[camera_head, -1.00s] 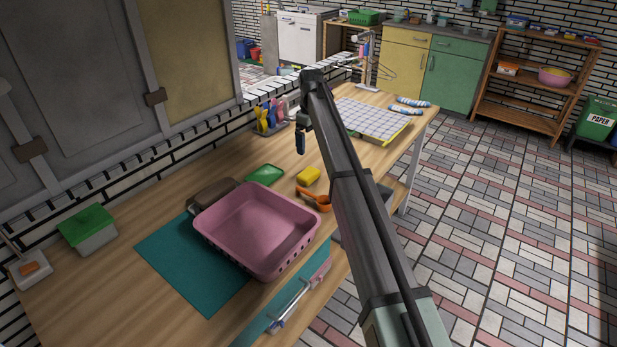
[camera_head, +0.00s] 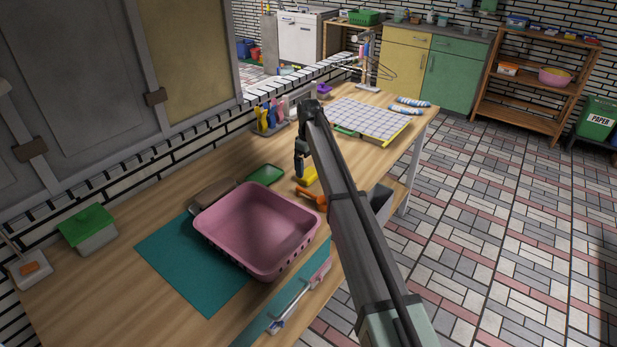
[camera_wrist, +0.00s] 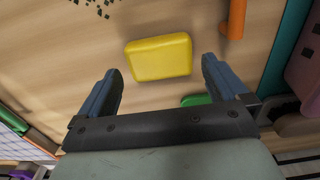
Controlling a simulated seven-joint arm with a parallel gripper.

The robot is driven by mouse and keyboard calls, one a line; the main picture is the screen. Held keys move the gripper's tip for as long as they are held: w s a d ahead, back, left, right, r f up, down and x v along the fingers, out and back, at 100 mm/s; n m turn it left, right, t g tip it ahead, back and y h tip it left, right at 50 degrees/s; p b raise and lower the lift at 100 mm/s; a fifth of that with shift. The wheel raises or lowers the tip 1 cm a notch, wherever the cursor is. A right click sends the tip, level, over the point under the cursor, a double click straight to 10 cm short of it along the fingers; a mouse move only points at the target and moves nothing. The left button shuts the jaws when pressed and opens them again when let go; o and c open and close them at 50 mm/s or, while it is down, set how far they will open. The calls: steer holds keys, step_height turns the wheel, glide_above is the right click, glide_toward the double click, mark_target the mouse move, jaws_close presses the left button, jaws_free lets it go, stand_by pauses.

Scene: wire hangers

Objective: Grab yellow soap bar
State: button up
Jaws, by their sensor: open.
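The yellow soap bar (camera_wrist: 159,57) lies flat on the wooden table in the wrist view, ahead of and between my two fingers. My gripper (camera_wrist: 162,90) is open and empty, its blue-grey fingers spread wider than the bar and apart from it. In the head view the soap bar (camera_head: 311,175) is partly hidden behind my gripper (camera_head: 299,168), which hangs over the table beside it.
An orange-handled tool (camera_head: 312,196) lies close to the soap; its orange part (camera_wrist: 234,18) shows near the right finger. A green dish (camera_head: 265,175) and a pink basin (camera_head: 257,228) stand nearby. A gridded board (camera_head: 370,118) lies farther back.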

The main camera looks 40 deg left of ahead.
mark_target(309, 173)
steer(key=shift+f, duration=2)
steer(key=shift+c, duration=0.4)
steer(key=c, duration=0.7)
steer(key=shift+r, duration=0.1)
